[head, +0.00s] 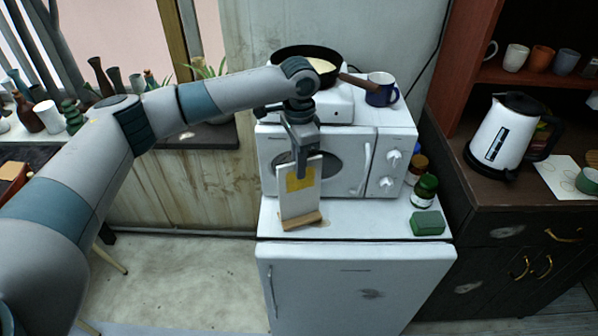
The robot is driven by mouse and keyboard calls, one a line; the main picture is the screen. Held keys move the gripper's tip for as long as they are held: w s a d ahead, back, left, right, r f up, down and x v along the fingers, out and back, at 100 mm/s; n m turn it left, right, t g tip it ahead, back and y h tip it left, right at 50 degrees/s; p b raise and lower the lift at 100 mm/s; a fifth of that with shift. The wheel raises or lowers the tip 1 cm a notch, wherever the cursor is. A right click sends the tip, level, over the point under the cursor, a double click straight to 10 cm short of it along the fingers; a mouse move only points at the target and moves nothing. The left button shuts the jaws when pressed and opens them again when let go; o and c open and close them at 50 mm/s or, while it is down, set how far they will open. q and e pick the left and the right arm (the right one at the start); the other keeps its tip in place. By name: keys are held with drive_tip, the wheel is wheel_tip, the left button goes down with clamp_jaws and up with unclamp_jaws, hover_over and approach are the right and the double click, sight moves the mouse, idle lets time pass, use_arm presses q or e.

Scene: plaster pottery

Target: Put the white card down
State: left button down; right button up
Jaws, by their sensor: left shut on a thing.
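The white card (290,205) stands upright, leaning slightly, with a yellow patch near its top. Its lower edge is at a small wooden stand (302,220) on the white fridge top; I cannot tell whether the stand bears its weight. My left gripper (301,165) comes down from above and is shut on the card's upper part. The fingers hide part of the card's top edge. My right gripper is not in view.
A white microwave (270,150) stands close behind the card, with a pan (290,52) and a blue mug (381,90) above. A green box (427,223) and jars (425,190) stand to the right. The fridge top between is clear.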

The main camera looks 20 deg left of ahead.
use_arm(q)
wheel_tip(320, 180, down, 3)
drive_tip(key=shift+r+p, duration=0.15)
drive_tip(key=shift+p, duration=0.25)
drive_tip(key=c, duration=1.9)
unclamp_jaws()
wheel_tip(320, 180, up, 11)
drive_tip(key=b, duration=0.4)
drive_tip(key=shift+f+b, duration=0.2)
drive_tip(key=shift+b, duration=0.1)
drive_tip(key=shift+r, duration=0.7)
